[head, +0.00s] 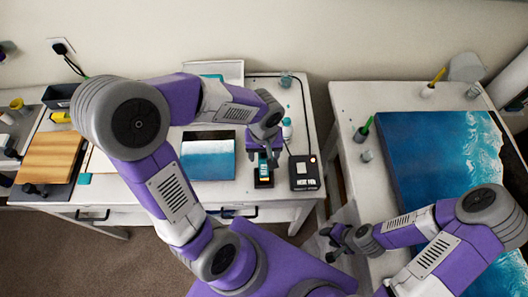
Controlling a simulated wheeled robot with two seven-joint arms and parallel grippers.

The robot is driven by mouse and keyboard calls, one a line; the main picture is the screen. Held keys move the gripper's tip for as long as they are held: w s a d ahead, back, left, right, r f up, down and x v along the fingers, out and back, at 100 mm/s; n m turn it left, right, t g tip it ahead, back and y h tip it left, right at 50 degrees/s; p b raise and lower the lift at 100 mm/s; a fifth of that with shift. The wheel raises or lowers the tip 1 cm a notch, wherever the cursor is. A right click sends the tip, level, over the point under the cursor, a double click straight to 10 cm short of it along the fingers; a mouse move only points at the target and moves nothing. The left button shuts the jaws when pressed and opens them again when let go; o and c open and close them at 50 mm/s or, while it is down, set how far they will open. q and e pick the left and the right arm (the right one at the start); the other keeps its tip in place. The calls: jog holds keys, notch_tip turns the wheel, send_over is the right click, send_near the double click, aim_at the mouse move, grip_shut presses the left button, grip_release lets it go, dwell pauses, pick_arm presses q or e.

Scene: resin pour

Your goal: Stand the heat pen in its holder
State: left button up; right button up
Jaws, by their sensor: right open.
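My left gripper (264,163) reaches down over the back table, its fingers on either side of a small teal and yellow piece that looks like the heat pen (264,171). The gripper looks shut on it, though the contact is small and partly hidden by the gripper. Directly below is a small black base that looks like the holder (263,184). I cannot tell whether the pen is inside the holder or just above it. My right gripper (326,243) is open and empty, low beside the right table's left edge.
A black control box (305,172) with a red light and a cable stands right of the holder. A blue-and-white panel (208,156) lies to its left. A large blue resin panel (440,155) covers much of the right table.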

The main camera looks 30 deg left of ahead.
pick_arm(q)
notch_tip(320, 180, up, 8)
jog(key=shift+f+p, duration=0.2)
jog(key=shift+p, duration=0.2)
dwell(0.3)
dwell(0.8)
